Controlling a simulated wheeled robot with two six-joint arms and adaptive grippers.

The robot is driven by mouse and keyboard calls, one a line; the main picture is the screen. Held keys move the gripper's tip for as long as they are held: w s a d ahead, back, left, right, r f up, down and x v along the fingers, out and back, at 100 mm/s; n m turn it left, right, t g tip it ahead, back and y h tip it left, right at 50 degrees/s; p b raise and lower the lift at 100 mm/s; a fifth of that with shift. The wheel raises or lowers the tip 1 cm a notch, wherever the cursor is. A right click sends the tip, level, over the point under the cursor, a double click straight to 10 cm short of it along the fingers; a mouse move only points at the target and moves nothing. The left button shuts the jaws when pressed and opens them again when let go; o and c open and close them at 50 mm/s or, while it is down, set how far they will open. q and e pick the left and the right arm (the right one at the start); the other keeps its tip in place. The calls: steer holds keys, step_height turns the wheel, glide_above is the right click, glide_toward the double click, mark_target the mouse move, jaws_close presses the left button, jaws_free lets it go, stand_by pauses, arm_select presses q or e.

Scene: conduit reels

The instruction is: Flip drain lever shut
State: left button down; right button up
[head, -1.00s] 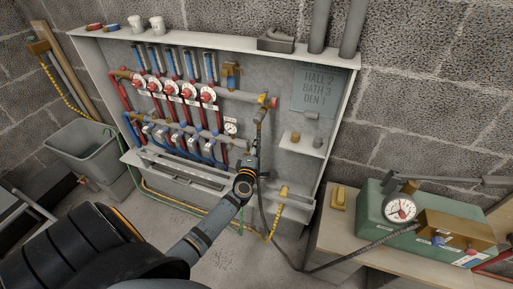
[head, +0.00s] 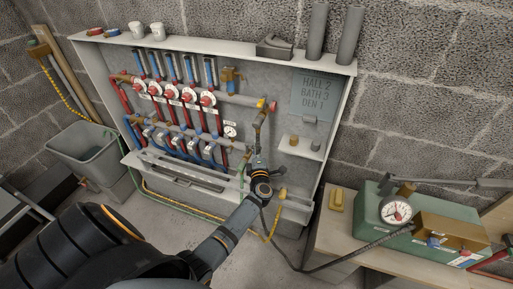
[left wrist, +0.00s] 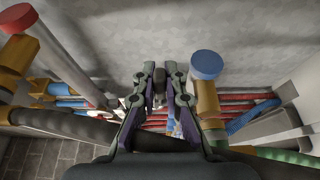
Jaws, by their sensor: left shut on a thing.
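My left gripper (head: 257,163) is at the lower right part of the manifold cabinet (head: 340,115), beside the vertical pipe that carries the hose. In the left wrist view its two fingers (left wrist: 159,78) are close together around a small dark grey piece, which looks like the drain lever (left wrist: 158,88). Most of that piece is hidden by the fingers, and its angle cannot be made out. A brass valve body with a blue cap (left wrist: 206,66) stands just right of the fingers in the wrist view. My right gripper is not in view.
Red and blue pipes with red-capped valves (head: 207,99) and a small gauge (head: 230,131) lie left of my gripper. A dark hose (head: 345,262) runs to the green pump box (head: 372,205) on the bench at right. A grey bin (head: 85,150) stands at left.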

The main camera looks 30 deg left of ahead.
arm_select(q)
steer(key=c, duration=1.4)
jaws_free()
steer(key=v, duration=1.2)
steer(key=shift+f, duration=0.15)
